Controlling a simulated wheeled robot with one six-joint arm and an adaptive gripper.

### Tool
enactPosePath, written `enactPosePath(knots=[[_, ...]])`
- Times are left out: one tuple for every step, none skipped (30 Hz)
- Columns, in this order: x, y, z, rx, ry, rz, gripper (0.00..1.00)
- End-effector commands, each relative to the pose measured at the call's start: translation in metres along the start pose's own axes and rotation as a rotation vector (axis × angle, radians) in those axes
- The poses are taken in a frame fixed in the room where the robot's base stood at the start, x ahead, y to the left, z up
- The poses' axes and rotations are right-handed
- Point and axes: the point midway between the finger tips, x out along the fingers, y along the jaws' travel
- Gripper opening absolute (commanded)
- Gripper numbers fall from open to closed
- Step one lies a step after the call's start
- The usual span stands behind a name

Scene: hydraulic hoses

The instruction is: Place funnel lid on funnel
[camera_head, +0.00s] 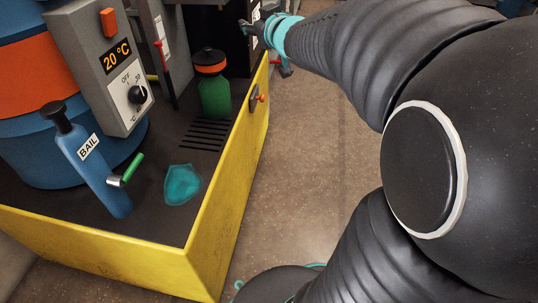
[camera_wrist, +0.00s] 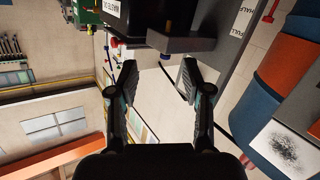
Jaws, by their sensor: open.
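I cannot clearly make out a funnel or a funnel lid in either view. My gripper (camera_head: 254,27) is at the top of the head view, partly cut off, beside a dark machine part. In the wrist view my gripper (camera_wrist: 149,80) has its two fingers spread wide, with nothing between them. A dark block with a white label (camera_wrist: 113,8) and a grey bracket (camera_wrist: 185,43) lie just beyond the fingertips.
A green bottle with an orange band and black top (camera_head: 214,95) stands in a yellow-edged tray (camera_head: 215,225). A blue BAIL cylinder (camera_head: 100,170), a grey 20 °C control box (camera_head: 100,65) and a teal puddle (camera_head: 183,184) are left.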

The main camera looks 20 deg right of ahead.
Motion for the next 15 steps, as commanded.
enactPosePath(knots=[[-0.016,-0.002,0.001,0.009,-0.037,0.052,0.49],[-0.025,-0.002,0.005,0.016,-0.067,0.084,0.49],[-0.037,-0.003,0.011,0.028,-0.109,0.119,0.49],[-0.048,-0.005,0.017,0.040,-0.144,0.142,0.49],[-0.058,-0.007,0.023,0.049,-0.180,0.161,0.49],[-0.072,-0.013,0.033,0.066,-0.234,0.177,0.49],[-0.084,-0.016,0.041,0.078,-0.272,0.191,0.49],[-0.095,-0.019,0.049,0.089,-0.312,0.207,0.49],[-0.111,-0.027,0.061,0.105,-0.369,0.213,0.49],[-0.123,-0.034,0.070,0.119,-0.414,0.210,0.49],[-0.136,-0.042,0.080,0.131,-0.460,0.203,0.49],[-0.153,-0.053,0.092,0.148,-0.521,0.187,0.49],[-0.165,-0.062,0.102,0.159,-0.568,0.172,0.49],[-0.178,-0.072,0.111,0.170,-0.611,0.153,0.49],[-0.194,-0.085,0.123,0.183,-0.668,0.124,0.49]])
